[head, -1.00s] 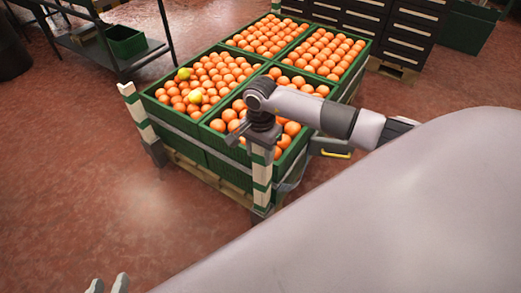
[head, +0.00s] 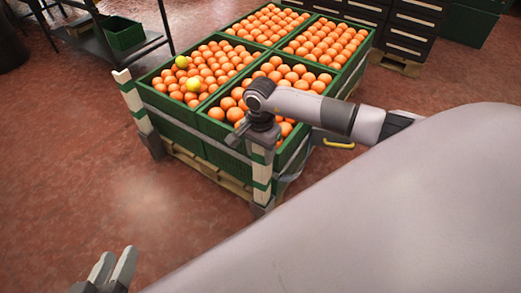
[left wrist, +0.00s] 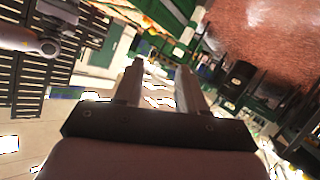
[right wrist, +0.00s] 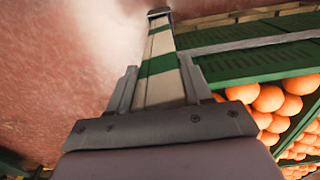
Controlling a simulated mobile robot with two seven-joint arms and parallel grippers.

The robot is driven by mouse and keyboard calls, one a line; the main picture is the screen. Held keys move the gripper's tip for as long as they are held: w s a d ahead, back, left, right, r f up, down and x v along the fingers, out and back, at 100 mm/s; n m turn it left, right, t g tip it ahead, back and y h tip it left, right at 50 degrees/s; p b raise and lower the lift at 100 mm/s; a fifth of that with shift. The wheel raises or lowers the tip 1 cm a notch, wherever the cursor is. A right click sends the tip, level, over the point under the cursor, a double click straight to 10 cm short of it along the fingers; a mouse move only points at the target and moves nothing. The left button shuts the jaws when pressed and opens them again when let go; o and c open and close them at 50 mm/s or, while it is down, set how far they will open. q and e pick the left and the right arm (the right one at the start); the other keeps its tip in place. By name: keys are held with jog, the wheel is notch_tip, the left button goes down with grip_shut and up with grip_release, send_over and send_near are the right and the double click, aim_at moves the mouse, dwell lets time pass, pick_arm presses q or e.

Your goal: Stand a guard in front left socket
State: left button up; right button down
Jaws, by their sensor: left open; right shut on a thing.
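My right gripper (head: 258,138) is shut on the upper end of a white and green striped guard (head: 261,172) at the near corner of the crate stand. The guard stands about upright. In the right wrist view the guard (right wrist: 158,66) runs away between the fingers to a dark piece at its far end. I cannot tell whether it is fully seated in a socket (head: 262,208). Another striped guard (head: 136,103) stands upright at the left corner, its foot in a dark socket (head: 152,146). My left gripper (head: 114,267) is open and empty, low at the left, away from the stand.
Green crates (head: 213,148) of oranges sit on a wooden pallet (head: 208,172), with two yellow-green fruits (head: 193,85) in the left one. A dark shelf rack (head: 130,45) stands back left, drawer cabinets (head: 412,33) back right. The red floor (head: 70,170) at left is clear.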

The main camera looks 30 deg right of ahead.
jog(key=shift+c, duration=2)
grip_release()
notch_tip(320, 180, up, 6)
jog(key=shift+r+p, duration=0.25)
jog(key=shift+p, duration=0.9)
jog(key=shift+r, duration=0.35)
pick_arm(q)
jog(key=shift+s+a+r+y, duration=0.1)
jog(key=shift+s+a+y, duration=0.05)
jog(key=shift+a+y, duration=0.3)
jog(key=shift+s+a+r+y, duration=0.1)
jog(key=shift+a+y, duration=0.15)
jog(key=shift+a, duration=0.3)
